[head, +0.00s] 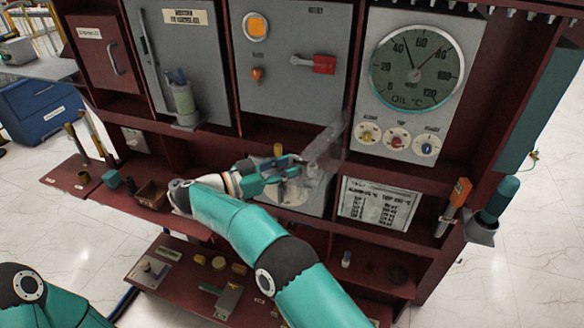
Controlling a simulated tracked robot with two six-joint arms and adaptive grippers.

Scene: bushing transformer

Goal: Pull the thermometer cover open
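The large round thermometer dial (416,68), marked OIL °C, is on the grey panel at upper right. A clear, see-through panel (326,143), which looks like a cover, stands out at an angle below and left of that dial. It is above a grey box with a pale round face (287,194), partly hidden by my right gripper. My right gripper (298,163) points right, with its tips at or very near the clear panel's left edge. I cannot tell whether it touches or grips it. My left arm shows at lower left; its gripper is out of view.
Three small knobs (397,142) sit under the dial. A printed plate (378,204) is to the right of the grey box. A red handle (324,64) is on the middle panel. An orange tool (455,200) hangs at right. Small parts lie on the lower shelf (185,300).

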